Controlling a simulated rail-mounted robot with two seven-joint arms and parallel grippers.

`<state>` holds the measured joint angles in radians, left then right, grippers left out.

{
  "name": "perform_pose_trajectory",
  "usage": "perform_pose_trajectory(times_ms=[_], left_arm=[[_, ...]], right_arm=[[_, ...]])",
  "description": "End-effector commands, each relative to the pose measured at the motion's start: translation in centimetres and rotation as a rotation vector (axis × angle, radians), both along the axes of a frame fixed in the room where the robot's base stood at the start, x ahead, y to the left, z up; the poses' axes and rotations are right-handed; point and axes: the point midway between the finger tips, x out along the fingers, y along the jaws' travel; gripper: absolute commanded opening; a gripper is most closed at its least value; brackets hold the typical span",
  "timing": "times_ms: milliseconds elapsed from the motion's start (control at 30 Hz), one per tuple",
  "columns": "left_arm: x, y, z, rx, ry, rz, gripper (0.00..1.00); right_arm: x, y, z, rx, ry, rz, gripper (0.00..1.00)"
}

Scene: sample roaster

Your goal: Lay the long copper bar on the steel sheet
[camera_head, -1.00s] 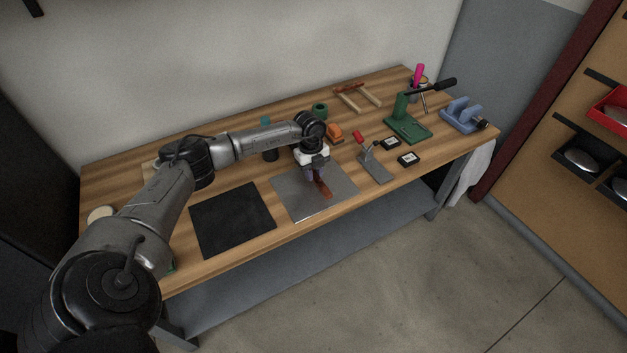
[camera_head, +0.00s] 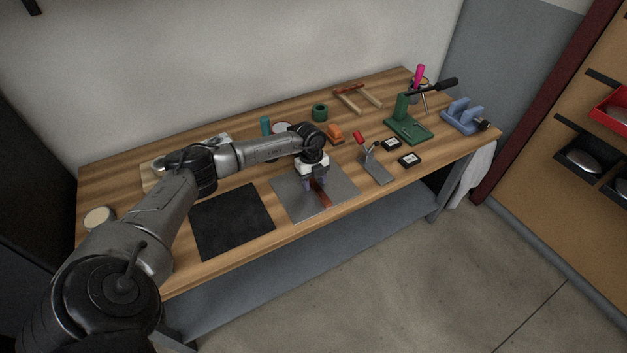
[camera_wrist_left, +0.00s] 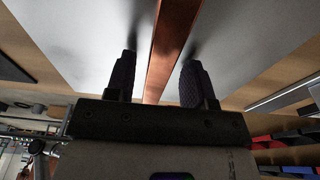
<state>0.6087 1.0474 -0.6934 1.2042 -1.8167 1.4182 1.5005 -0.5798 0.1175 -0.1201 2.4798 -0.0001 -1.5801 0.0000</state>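The long copper bar (camera_head: 322,196) lies on the steel sheet (camera_head: 288,198), running lengthwise away from my left gripper (camera_head: 315,185). The left gripper hangs low over the sheet with its fingers on either side of the bar. In the left wrist view, the bar (camera_wrist_left: 171,38) passes between the two dark fingertips (camera_wrist_left: 157,80). A gap shows between the left-hand finger and the bar; the right-hand finger is close beside it. The steel sheet (camera_wrist_left: 235,45) shows behind, with finger shadows on it. The bar's far end is hidden by the gripper in the head view. My right gripper is not seen.
A black mat (camera_head: 232,220) lies left of the sheet. A grey stand with a red-tipped handle (camera_head: 376,168) is close on the right. An orange object (camera_head: 335,133), a green ring (camera_head: 320,112) and a green press (camera_head: 407,125) stand farther back.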

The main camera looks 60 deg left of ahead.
Motion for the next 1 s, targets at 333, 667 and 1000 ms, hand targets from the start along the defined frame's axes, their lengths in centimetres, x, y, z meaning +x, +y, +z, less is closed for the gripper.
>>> perform_pose_trajectory(times_ms=[333, 667, 1000], left_arm=[[0.0, 0.0, 0.7, 0.0, 0.0, 0.0, 0.51], [0.1, 0.9, 6.4, 0.002, -0.002, 0.0, 0.51], [0.1, 1.6, 11.1, 0.001, -0.001, 0.0, 0.51]], right_arm=[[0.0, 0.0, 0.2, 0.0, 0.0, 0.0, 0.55], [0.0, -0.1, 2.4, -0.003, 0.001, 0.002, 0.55], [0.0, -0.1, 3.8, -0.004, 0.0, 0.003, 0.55]])
